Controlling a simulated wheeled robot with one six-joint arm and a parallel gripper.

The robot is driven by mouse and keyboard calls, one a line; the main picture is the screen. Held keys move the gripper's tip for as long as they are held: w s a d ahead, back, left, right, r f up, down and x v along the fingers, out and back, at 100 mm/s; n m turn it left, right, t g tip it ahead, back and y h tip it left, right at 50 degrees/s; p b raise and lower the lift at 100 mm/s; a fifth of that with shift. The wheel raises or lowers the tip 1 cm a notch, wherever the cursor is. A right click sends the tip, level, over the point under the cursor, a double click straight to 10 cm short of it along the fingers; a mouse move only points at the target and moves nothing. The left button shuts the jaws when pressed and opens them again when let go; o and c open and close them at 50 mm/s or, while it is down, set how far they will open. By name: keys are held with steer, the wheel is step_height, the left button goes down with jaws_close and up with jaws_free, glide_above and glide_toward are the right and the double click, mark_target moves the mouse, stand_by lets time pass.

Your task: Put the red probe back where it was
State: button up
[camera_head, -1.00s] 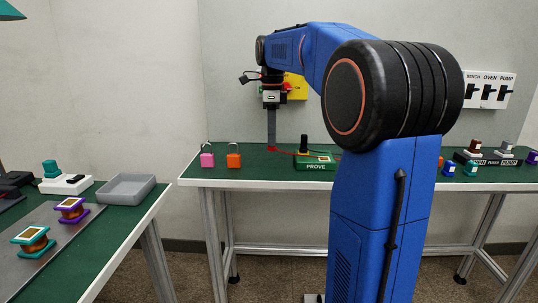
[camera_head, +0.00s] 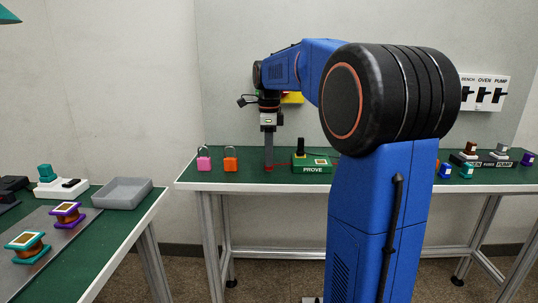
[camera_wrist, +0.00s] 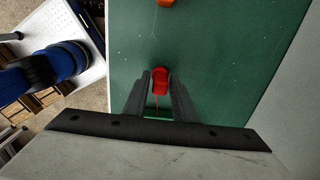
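The red probe (camera_wrist: 160,79) is between the two fingertips of my gripper (camera_wrist: 160,84) in the wrist view, with a finger against each side. In the head view my gripper (camera_head: 268,166) points straight down at the back bench, and a bit of red shows at its tips, at about bench-top height. Whether the probe touches the bench is too small to tell. A thin red lead runs from the probe. The green PROVE unit (camera_head: 312,169), with a black post, stands just right of the gripper.
A pink padlock (camera_head: 204,163) and an orange padlock (camera_head: 230,163) stand left of the gripper on the back bench (camera_head: 245,187). A grey tray (camera_head: 122,193) and copper coils sit on the left bench. Small coloured blocks stand at the right.

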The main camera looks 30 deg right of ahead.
steer(key=shift+o, duration=0.6)
step_height(320, 180, up, 12)
steer(key=shift+r, duration=0.15)
steer(key=shift+a, duration=0.1)
steer(key=s+a+f+n+t, duration=0.1)
steer(key=s+a+f+n, duration=0.45)
steer(key=s, duration=0.25)
steer(key=s+a+f+n+t, duration=0.1)
steer(key=s+a+f+n, duration=0.35)
steer(key=s+n, duration=0.25)
steer(key=s+a+f+n+t, duration=0.1)
steer(key=s+a+f+n, duration=0.1)
steer(key=s+f+n, duration=0.4)
steer(key=s+a+f+n+t, duration=0.1)
steer(key=s+a+f+n, duration=0.2)
steer(key=s+f+n, duration=0.3)
steer(key=s+f, duration=0.3)
steer(key=f, duration=0.2)
steer(key=shift+a+t, duration=0.3)
steer(key=shift+t, duration=0.1)
steer(key=shift+s, duration=0.1)
